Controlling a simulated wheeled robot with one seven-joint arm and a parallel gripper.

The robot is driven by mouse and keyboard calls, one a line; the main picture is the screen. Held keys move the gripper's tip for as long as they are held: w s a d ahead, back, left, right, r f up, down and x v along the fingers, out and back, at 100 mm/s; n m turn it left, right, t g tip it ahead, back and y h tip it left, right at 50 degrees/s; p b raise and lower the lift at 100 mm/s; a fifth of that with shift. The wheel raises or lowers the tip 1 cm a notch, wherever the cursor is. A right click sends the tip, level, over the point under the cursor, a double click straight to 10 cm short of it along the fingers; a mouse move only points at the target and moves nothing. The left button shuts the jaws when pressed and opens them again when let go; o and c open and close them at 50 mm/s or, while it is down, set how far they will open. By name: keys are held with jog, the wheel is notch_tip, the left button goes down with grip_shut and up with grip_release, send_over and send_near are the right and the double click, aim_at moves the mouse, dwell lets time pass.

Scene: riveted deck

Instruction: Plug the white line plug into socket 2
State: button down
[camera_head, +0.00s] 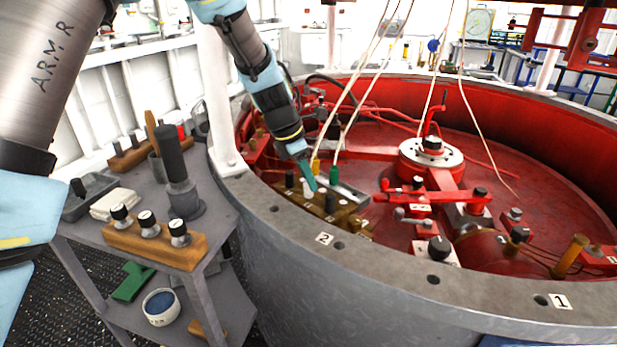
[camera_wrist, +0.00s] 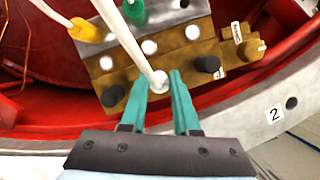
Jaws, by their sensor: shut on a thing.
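My gripper (camera_head: 311,186) points down over the brown socket block (camera_head: 345,221) inside the red ring. In the wrist view my gripper (camera_wrist: 159,78) has its teal fingers on either side of the white line plug (camera_wrist: 158,86). The white line runs up from it across the picture. The plug is over or at the near row of the socket block (camera_wrist: 175,62); whether it is seated I cannot tell. Its lower end is hidden, and I cannot read a socket number 2 on the block.
A yellow plug (camera_wrist: 86,31) and a green plug (camera_wrist: 135,12) with lines stand beyond. Black knobs (camera_wrist: 207,64) stand on the block. The grey rim (camera_head: 290,222) carries a separate "2" label (camera_head: 324,238). A grey cart (camera_head: 215,222) with tools stands left.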

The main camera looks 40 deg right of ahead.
jog(key=shift+f, duration=0.15)
jog(key=c, duration=0.6)
grip_release()
jog(key=v, duration=1)
jog(key=shift+w+a+r+b, duration=0.1)
jog(key=shift+a+r+b, duration=0.05)
jog(key=shift+r+b, duration=0.2)
